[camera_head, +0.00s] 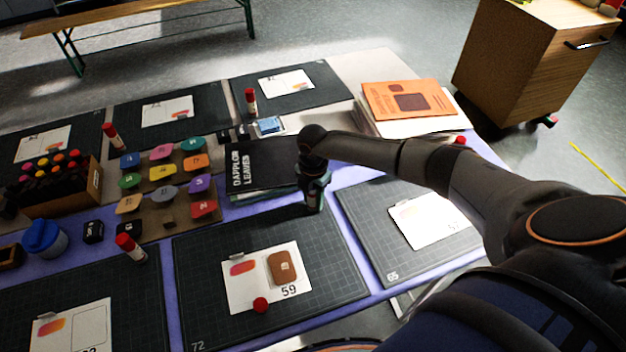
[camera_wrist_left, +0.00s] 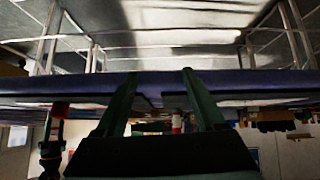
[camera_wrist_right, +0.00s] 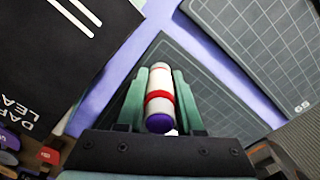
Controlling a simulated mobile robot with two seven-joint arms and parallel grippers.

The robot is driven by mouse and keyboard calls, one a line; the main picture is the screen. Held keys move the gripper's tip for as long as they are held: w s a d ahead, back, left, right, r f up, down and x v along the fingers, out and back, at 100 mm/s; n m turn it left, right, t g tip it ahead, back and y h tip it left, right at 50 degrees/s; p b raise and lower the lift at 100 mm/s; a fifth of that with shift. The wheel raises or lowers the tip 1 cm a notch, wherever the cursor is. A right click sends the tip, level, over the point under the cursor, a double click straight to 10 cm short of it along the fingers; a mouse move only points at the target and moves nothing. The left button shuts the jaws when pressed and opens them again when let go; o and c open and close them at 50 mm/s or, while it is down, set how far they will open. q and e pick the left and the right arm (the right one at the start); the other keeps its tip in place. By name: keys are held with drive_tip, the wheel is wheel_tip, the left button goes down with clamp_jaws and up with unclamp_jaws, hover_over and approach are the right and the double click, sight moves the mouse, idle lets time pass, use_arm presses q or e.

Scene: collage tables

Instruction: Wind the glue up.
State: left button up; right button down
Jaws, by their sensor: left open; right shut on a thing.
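My right gripper (camera_head: 315,203) hangs just behind the mat with card 59 in the head view. In the right wrist view, its green fingers are shut on a white glue stick (camera_wrist_right: 159,95) with a red band and a purple end facing the camera. The fingers and wrist hide the stick in the head view. A loose red cap (camera_head: 260,304) lies on card 59 (camera_head: 240,292). My left gripper (camera_wrist_left: 158,73) shows only in its own wrist view, with its fingers apart and nothing between them; it faces a table edge.
Several other red-capped glue sticks stand about, one at the left (camera_head: 131,248) and one at the back (camera_head: 250,101). Coloured tiles (camera_head: 163,172) and a dark folder (camera_head: 268,163) lie beyond the mat. An orange book (camera_head: 400,98) tops a stack at the right.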

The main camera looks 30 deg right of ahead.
drive_tip(key=m, duration=0.4)
drive_tip(key=shift+f, duration=0.15)
drive_tip(key=m, duration=0.3)
drive_tip(key=shift+s+m, duration=0.15)
drive_tip(key=shift+m, duration=0.25)
drive_tip(key=m, duration=0.3)
drive_tip(key=shift+m, duration=0.3)
drive_tip(key=m, duration=0.3)
drive_tip(key=shift+m, duration=0.4)
unclamp_jaws()
idle(0.6)
drive_tip(key=shift+r, duration=0.25)
